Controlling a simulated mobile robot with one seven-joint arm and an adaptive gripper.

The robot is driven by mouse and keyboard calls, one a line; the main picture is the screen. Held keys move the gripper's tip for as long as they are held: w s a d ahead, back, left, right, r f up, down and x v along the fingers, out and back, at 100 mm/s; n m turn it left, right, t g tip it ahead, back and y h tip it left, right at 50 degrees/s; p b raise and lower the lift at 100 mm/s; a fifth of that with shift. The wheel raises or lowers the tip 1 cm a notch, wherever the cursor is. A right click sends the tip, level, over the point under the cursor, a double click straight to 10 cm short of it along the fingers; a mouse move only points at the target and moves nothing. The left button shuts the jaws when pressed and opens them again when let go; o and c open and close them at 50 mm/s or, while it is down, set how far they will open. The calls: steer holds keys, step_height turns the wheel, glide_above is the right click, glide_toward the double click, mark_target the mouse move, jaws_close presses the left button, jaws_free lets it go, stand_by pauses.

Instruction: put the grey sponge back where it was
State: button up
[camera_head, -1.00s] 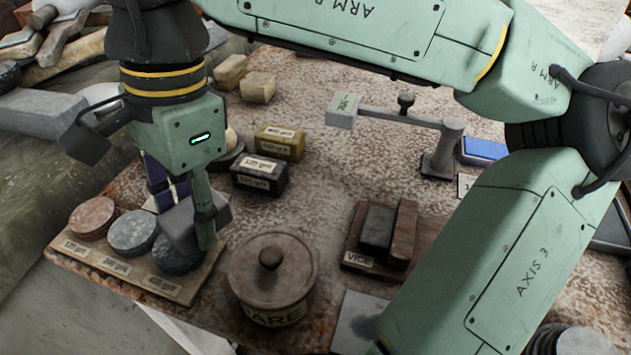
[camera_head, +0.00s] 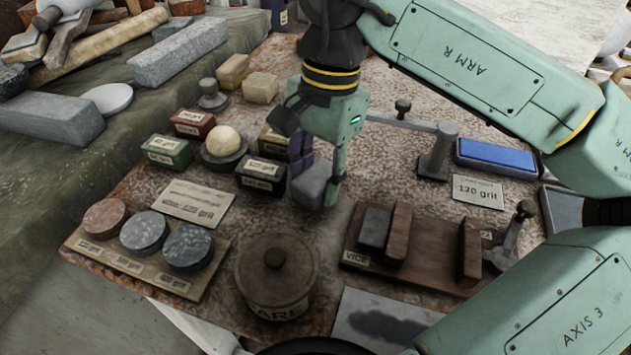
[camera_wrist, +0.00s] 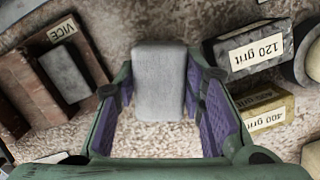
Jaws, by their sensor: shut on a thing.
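The grey sponge (camera_head: 315,186) is a small light-grey block held between the fingers of my gripper (camera_head: 318,170). In the wrist view the sponge (camera_wrist: 159,80) sits between the two purple-lined fingers (camera_wrist: 170,98). My gripper is shut on it, over the speckled bench (camera_head: 230,262), between the black 120 grit box (camera_head: 258,178) and the vice board (camera_head: 352,258). I cannot tell whether the sponge touches the bench. No marked spot for the sponge is clear to me.
A lidded round jar (camera_head: 277,275) stands in front. A board (camera_head: 140,262) with several round discs is at left. A white ball (camera_head: 224,140) rests on a dark ring. A blue stone (camera_head: 495,155) and a 120 grit card (camera_head: 478,191) lie right. Bare bench lies right of the sponge.

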mark_target(315, 194)
step_height(315, 194, down, 2)
steer(key=shift+f, duration=0.1)
steer(key=shift+f+b, duration=0.35)
steer(key=shift+b, duration=0.05)
steer(key=o, duration=0.7)
steer(key=shift+s, duration=0.1)
steer(key=shift+o, duration=0.7)
steer(key=shift+f, duration=0.1)
